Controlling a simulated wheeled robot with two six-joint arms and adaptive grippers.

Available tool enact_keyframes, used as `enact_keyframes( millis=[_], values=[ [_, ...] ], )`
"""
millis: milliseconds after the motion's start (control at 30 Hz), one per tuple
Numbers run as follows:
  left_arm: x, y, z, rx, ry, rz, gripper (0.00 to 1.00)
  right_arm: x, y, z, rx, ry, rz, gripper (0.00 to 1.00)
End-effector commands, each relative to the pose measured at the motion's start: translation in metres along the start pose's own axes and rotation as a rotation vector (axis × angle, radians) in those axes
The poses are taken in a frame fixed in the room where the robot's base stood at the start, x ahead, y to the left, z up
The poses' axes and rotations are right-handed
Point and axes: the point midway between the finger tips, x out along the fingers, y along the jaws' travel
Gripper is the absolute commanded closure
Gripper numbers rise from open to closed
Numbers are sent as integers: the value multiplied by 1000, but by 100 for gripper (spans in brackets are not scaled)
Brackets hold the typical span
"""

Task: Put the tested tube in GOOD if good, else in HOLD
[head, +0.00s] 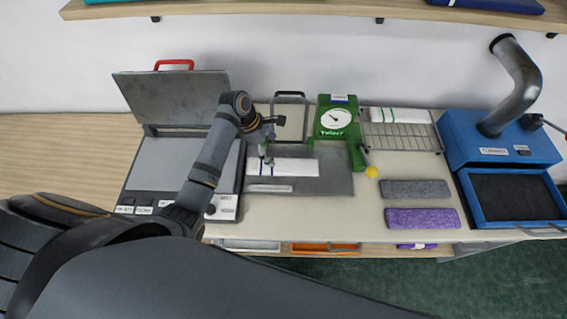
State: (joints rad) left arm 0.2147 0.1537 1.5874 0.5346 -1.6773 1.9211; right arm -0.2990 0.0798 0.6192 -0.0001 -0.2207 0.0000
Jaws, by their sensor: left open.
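A white tube with a blue stripe (296,167) lies flat on a grey plate (335,185) in front of the green twist tester (336,122). The tester has a round white dial, whose reading is too small to tell. My left gripper (267,159) is open, pointing down at the left part of the white tube. I cannot tell whether it touches the tube. No GOOD or HOLD label is readable. My right gripper is out of view.
An open grey press (175,100) with a red handle stands at the left. Grey (417,189) and purple (422,218) pads lie at the right, beside a blue machine (500,150) with a bent pipe. Trays, one orange (325,247), sit below the front edge.

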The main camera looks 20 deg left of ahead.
Motion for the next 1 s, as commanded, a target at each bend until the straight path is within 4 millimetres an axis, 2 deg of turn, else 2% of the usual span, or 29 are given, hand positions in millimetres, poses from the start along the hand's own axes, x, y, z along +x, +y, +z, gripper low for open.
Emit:
enact_keyframes(
  millis=[100,167,267,433,533,733,867,1000],
  values=[
    [21,-2,1,-1,-1,-5,8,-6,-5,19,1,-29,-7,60],
    [31,-1,1,0,-2,-5,8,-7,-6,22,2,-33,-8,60],
    [41,-1,-1,0,1,-2,8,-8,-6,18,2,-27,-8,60],
    [46,-2,-1,2,1,-2,8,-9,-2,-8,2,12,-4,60],
    [59,-5,-3,-1,1,-6,8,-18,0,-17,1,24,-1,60],
    [91,-6,-6,2,1,-2,8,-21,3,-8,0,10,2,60],
    [96,-6,-6,2,2,0,8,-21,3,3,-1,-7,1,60],
    [96,-6,-7,2,2,0,8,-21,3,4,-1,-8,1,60]
  ],
)
